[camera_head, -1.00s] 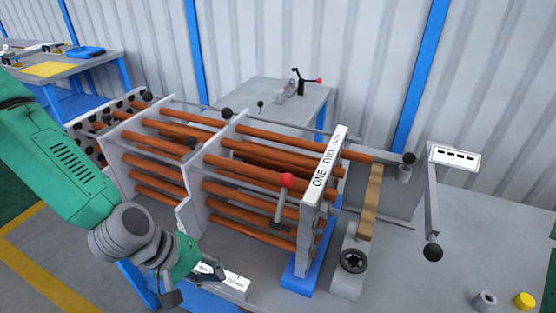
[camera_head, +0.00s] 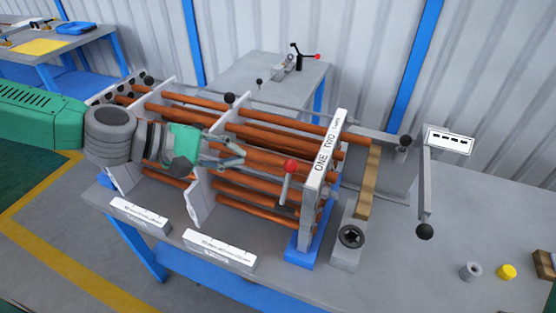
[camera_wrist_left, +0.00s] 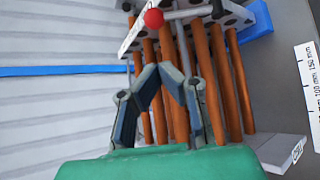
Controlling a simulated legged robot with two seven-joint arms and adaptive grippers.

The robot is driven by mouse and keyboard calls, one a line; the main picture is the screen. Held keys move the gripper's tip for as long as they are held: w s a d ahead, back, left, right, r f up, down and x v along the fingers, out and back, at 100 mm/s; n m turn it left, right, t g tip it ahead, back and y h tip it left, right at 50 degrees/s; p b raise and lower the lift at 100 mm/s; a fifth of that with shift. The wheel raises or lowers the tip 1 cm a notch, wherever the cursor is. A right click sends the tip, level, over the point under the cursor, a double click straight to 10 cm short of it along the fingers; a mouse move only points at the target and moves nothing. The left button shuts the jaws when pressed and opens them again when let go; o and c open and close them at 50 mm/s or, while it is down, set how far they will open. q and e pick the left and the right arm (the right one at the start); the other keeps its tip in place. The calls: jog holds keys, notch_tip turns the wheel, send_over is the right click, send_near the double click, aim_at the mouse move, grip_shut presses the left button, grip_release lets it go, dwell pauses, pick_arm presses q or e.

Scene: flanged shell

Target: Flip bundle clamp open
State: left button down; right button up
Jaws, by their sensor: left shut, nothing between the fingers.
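The bundle of copper-coloured tubes (camera_head: 262,160) runs through pale upright plates on the bench. A lever with a red ball knob (camera_head: 290,165) stands near the labelled end plate (camera_head: 325,152); I take it for the clamp handle. The knob also shows at the top of the left wrist view (camera_wrist_left: 153,18). My left gripper (camera_head: 240,156) is over the tubes, left of the red knob and apart from it. In the left wrist view its fingers (camera_wrist_left: 164,70) are shut and empty, pointing towards the knob end. My right gripper is not in view.
White scale bars (camera_head: 219,251) lie along the bench front. Right of the end plate stand a tan strip (camera_head: 369,185) and a crank with a black knob (camera_head: 425,231).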

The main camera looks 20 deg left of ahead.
aim_at(286, 185)
pick_arm(q)
jog(key=b+x, duration=0.2)
jog(key=x, duration=0.8)
jog(key=shift+d, duration=0.25)
jog(key=shift+a, duration=0.1)
